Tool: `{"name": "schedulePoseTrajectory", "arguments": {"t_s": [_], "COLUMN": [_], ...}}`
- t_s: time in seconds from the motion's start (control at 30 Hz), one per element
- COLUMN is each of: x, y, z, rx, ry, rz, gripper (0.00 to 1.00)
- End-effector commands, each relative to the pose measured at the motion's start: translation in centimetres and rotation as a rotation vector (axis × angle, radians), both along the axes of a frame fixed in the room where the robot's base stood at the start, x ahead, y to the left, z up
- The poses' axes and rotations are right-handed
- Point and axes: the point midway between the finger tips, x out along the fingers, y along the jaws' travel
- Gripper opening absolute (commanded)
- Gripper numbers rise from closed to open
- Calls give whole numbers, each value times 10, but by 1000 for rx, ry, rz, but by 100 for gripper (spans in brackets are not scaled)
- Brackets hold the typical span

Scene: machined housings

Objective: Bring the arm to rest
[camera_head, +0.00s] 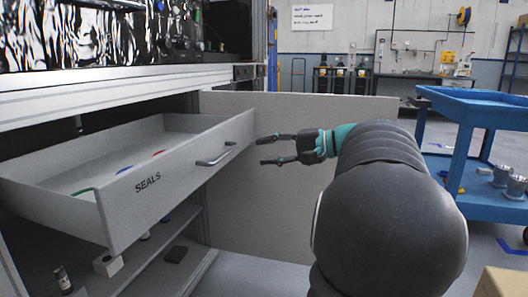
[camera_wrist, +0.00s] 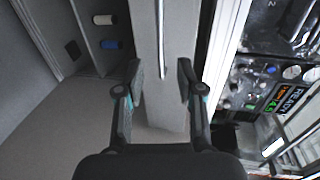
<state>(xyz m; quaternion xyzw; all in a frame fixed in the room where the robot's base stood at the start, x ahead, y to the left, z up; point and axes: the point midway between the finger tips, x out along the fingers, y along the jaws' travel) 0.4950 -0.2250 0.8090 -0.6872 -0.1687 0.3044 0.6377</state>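My gripper (camera_head: 272,150) is open and empty in the head view. Its two fingers point left toward the handle (camera_head: 216,155) of the open drawer marked SEALS (camera_head: 172,178), with a gap between them. My dark arm fills the lower right of the head view and hides what is behind it. In the wrist view my gripper (camera_wrist: 158,85) also shows open, its fingers apart with a pale vertical strip beyond and between them; I cannot tell which part that strip is.
The drawer holds green, blue and red rings. Below it, a shelf (camera_head: 150,262) carries small items. A grey panel (camera_head: 290,195) stands behind my gripper. A blue cart (camera_head: 478,108) with metal cups is at the right. A cardboard-coloured box (camera_head: 503,283) is at the lower right corner.

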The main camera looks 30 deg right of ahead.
Motion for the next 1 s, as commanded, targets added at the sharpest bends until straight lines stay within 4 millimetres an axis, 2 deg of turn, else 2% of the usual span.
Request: {"name": "schedulePoseTrajectory", "arguments": {"t_s": [0.43, 0.5, 0.57, 0.67, 0.73, 0.87, 1.0], "x": [1, 4, 4, -3, -17, -44, -79], "y": [-1, -7, -13, -21, -20, 5, 46], "z": [0, -7, -26, -71, -102, -143, -170], "rx": [5, -7, -27, -70, -129, -284, -518], "ry": [5, 36, 94, 226, 330, 491, 608], "rz": [-9, -40, -69, -118, -149, -149, -92], "gripper": [37, 37, 37, 37, 37, 37, 37]}}
